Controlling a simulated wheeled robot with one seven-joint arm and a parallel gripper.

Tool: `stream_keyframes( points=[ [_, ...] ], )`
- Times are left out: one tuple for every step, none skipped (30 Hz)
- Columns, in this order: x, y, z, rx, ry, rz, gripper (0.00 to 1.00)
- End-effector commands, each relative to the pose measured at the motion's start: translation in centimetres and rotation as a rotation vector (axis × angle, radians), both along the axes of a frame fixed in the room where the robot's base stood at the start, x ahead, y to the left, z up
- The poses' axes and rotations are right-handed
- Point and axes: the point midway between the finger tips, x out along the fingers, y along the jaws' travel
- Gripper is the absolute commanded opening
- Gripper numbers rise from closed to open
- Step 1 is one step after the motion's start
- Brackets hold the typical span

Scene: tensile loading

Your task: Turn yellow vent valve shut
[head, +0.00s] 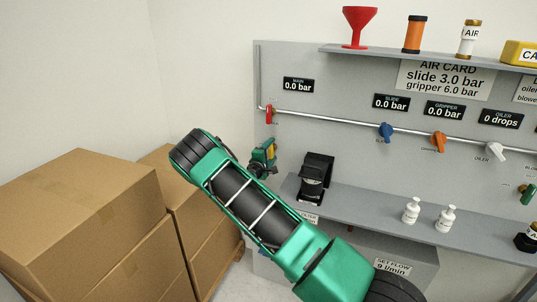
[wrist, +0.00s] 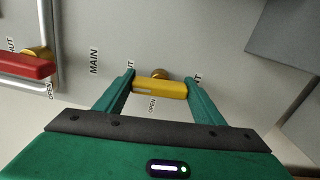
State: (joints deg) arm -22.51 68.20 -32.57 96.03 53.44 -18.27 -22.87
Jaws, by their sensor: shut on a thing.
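The yellow vent valve handle (wrist: 160,90) sits on the grey panel in the wrist view, on a brass stem. It lies crosswise in that picture, with an OPEN label just below it. My gripper (wrist: 161,84) is shut on the handle, one green finger at each end. In the head view my gripper (head: 263,158) is at the panel's left edge, below the red valve; the yellow handle is hard to make out there.
A red valve handle (wrist: 25,65) on a pipe (wrist: 50,40) is left of my gripper in the wrist view. A black device (head: 316,177) stands on the lower shelf (head: 375,208), close to the gripper's right. Cardboard boxes (head: 85,215) stand at the left.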

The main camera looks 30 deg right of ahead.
Motion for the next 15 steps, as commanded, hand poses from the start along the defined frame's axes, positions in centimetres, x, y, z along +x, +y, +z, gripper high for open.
stream_keyframes(
  points=[
    [-0.18,-0.39,-0.09,0.012,-0.013,-0.006,0.40],
    [-0.18,-0.39,-0.10,0.020,-0.024,-0.006,0.40],
    [-0.19,-0.39,-0.12,0.030,-0.034,-0.006,0.40],
    [-0.20,-0.41,-0.13,0.035,-0.041,-0.007,0.40],
    [-0.20,-0.41,-0.14,0.041,-0.048,-0.007,0.40],
    [-0.21,-0.42,-0.15,0.047,-0.056,-0.007,0.40],
    [-0.22,-0.43,-0.15,0.050,-0.060,-0.007,0.40],
    [-0.23,-0.43,-0.15,0.054,-0.065,-0.007,0.40],
    [-0.24,-0.44,-0.17,0.057,-0.069,-0.007,0.40],
    [-0.25,-0.45,-0.18,0.060,-0.073,-0.008,0.40],
    [-0.25,-0.46,-0.19,0.061,-0.075,-0.008,0.40],
    [-0.26,-0.47,-0.20,0.063,-0.077,-0.008,0.40],
    [-0.26,-0.47,-0.20,0.063,-0.077,-0.008,0.40],
    [-0.27,-0.48,-0.21,0.065,-0.078,-0.008,0.40],
    [-0.28,-0.48,-0.22,0.065,-0.078,-0.009,0.40]
  ],
)
